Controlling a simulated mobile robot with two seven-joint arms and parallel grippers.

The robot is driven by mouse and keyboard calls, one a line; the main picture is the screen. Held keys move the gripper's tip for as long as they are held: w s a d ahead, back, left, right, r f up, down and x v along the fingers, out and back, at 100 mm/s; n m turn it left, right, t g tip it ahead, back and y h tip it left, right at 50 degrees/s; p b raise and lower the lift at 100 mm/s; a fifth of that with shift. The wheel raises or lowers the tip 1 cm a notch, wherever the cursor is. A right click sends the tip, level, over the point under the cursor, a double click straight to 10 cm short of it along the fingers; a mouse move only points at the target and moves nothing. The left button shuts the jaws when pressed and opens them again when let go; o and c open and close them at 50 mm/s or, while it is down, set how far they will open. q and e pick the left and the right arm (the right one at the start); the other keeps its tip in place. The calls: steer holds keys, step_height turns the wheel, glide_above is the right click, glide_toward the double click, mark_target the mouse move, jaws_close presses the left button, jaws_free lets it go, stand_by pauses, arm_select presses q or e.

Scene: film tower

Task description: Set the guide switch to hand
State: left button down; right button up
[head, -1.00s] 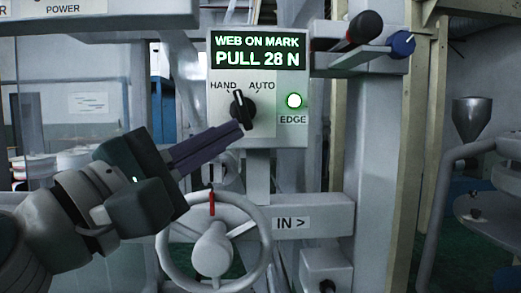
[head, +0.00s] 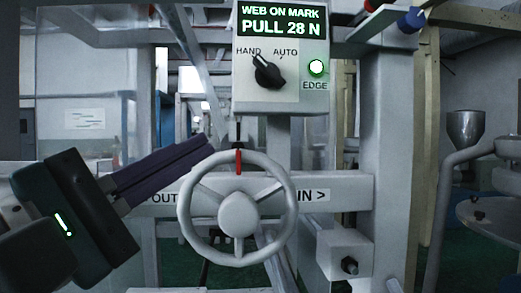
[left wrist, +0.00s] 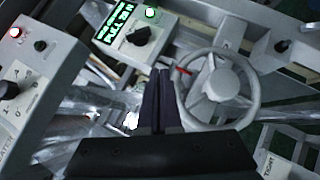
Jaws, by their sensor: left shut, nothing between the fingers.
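The guide switch is a black rotary knob (head: 267,73) on a grey box (head: 303,98), under the labels HAND and AUTO. Its white pointer leans up and left to HAND. The knob also shows in the left wrist view (left wrist: 139,36), beyond the fingertips. My left gripper (head: 206,143) is shut and empty, below and left of the box, clear of the knob. Its dark fingers (left wrist: 159,85) are together in the left wrist view. My right gripper is not in view.
A lit display (head: 284,22) reads WEB ON MARK, PULL 28 N. A green EDGE lamp (head: 316,67) is right of the knob. A grey handwheel (head: 238,214) stands below the box, close right of my left fingers. Another knob panel (left wrist: 32,85) is at left in the wrist view.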

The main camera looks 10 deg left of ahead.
arm_select(q)
steer(key=b+v, duration=0.1)
steer(key=v, duration=0.1)
steer(key=shift+s+f, duration=0.3)
